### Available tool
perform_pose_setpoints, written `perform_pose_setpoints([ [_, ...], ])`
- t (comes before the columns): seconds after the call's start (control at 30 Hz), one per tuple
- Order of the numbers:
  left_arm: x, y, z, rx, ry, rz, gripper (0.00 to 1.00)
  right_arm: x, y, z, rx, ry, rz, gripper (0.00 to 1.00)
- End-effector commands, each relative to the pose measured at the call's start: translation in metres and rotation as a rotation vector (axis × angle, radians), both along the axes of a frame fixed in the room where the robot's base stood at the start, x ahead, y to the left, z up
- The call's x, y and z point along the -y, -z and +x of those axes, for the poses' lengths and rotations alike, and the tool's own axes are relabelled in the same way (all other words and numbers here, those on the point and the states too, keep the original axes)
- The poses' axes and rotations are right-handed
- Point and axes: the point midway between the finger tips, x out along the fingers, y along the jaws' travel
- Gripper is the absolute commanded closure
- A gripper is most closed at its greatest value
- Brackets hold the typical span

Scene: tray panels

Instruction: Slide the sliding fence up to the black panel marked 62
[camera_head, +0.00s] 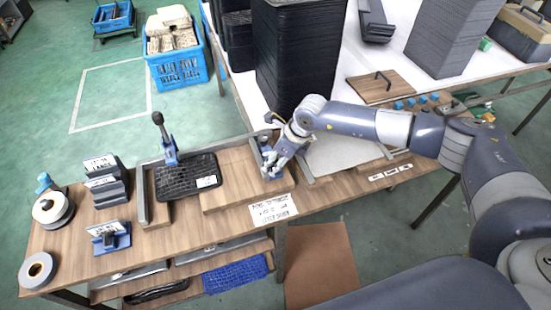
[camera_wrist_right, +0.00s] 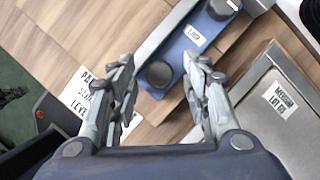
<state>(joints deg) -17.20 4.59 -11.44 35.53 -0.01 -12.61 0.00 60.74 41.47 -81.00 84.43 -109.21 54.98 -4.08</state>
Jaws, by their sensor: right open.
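The sliding fence looks to be the blue bar (camera_wrist_right: 178,52) with dark round knobs and a small white label in the right wrist view. In the head view, a bit of this blue fence (camera_head: 266,149) shows beside my right gripper, which hides much of it. My right gripper (camera_head: 270,170) is open over it. In the wrist view, the open fingers (camera_wrist_right: 160,62) stand either side of one dark knob (camera_wrist_right: 159,74); I cannot tell whether they touch it. A black ribbed panel (camera_head: 180,178) lies to the left, its label too small to read. My left gripper is out of view.
A wooden board (camera_head: 232,182) lies between the panel and the fence. A blue clamp with a black-knobbed lever (camera_head: 168,150) stands behind the panel. A grey metal plate (camera_wrist_right: 262,125) lies right of the fence. Tall black stacks (camera_head: 298,50) stand behind.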

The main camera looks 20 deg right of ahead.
Motion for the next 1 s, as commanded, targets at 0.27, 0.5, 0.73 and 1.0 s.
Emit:
perform_pose_setpoints([
  [0.27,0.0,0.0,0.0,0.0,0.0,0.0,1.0,0.0,0.0,0.0,0.0,0.0,0.0,1.0],
  [0.5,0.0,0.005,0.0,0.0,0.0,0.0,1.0,-0.017,0.001,0.0,0.0,-0.005,0.003,1.0],
  [0.73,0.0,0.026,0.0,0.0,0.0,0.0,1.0,-0.084,0.004,-0.003,0.002,-0.01,0.006,1.0],
  [1.0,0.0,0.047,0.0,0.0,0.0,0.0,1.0,-0.139,0.002,-0.004,0.002,-0.004,0.003,1.0],
])
